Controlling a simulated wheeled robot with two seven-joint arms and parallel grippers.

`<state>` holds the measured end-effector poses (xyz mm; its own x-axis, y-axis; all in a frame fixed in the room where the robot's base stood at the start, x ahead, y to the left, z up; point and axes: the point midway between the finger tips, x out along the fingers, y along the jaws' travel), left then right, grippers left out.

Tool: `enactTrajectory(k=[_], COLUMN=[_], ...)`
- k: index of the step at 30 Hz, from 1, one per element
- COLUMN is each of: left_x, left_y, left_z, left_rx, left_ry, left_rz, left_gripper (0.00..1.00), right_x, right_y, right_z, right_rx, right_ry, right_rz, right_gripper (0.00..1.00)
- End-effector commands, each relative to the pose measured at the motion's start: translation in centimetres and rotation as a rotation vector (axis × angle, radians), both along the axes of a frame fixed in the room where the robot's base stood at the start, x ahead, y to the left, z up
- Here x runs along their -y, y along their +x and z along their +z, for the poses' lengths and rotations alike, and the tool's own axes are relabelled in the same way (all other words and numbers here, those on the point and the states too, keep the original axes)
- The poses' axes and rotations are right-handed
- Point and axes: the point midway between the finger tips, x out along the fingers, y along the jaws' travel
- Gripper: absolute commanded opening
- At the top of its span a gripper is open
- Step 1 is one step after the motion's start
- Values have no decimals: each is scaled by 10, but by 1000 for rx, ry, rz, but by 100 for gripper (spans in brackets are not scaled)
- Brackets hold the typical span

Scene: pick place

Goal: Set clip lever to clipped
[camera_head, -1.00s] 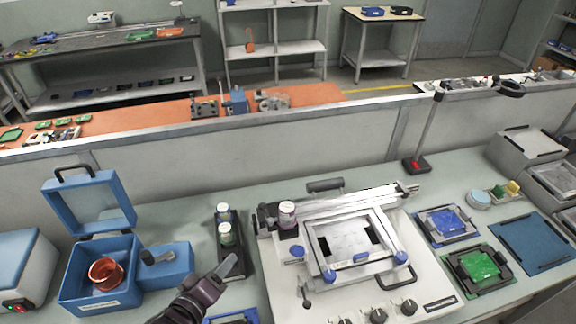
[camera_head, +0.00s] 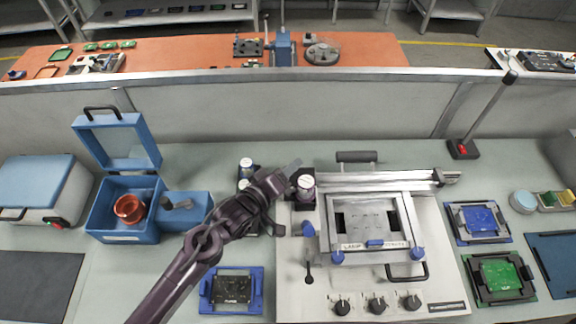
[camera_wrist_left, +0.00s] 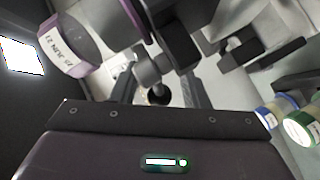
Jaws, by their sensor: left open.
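The white printing machine (camera_head: 300,300) stands in the middle of the bench with a metal frame (camera_head: 385,258) on it. A small lever with a black knob (camera_head: 308,273) stands upright at its left front. My left gripper (camera_head: 293,172) is open, beside the labelled jar (camera_head: 306,186) at the machine's rear left corner. In the left wrist view the open jaws (camera_wrist_left: 160,92) show a grey part with a black ball knob (camera_wrist_left: 158,95) between them. I cannot tell whether this is the same lever. No lever is marked as the clip lever. My right gripper is not in view.
Two jars (camera_head: 246,166) stand in a black holder left of the machine, partly behind my arm. A blue box (camera_head: 122,238) with a raised lid stands at left. A blue board holder (camera_head: 204,306) lies in front. Boards in holders (camera_head: 503,280) lie at right.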

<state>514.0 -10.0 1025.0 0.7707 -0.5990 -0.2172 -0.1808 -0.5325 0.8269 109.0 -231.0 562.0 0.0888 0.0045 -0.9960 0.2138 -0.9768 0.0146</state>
Motion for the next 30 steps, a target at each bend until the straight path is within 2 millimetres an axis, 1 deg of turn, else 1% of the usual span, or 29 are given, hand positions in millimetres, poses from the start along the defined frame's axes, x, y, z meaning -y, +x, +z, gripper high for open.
enactTrajectory(k=[1, 3, 8, 9, 15, 18, 23, 30], left_x=[1, 2, 2, 2, 2, 1, 2, 11], left_y=[2, 2, 2, 2, 2, 2, 2, 3], left_z=[0, -1, -1, -1, -1, -1, -1, 0], left_rx=[1, 1, 0, 0, 0, 0, 1, 3], left_ry=[1, 1, 0, 0, 0, 0, 1, 3], left_rz=[0, 0, 0, 0, 0, 0, -15, -179], left_gripper=[41, 41, 41, 40, 14, 1, 0, 0], right_x=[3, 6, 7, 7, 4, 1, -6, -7], right_y=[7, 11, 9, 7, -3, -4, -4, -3], right_z=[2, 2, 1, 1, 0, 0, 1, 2], right_rx=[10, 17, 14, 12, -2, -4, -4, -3], right_ry=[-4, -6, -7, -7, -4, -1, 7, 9], right_rz=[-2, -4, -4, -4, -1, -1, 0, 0], right_gripper=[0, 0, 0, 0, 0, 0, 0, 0])
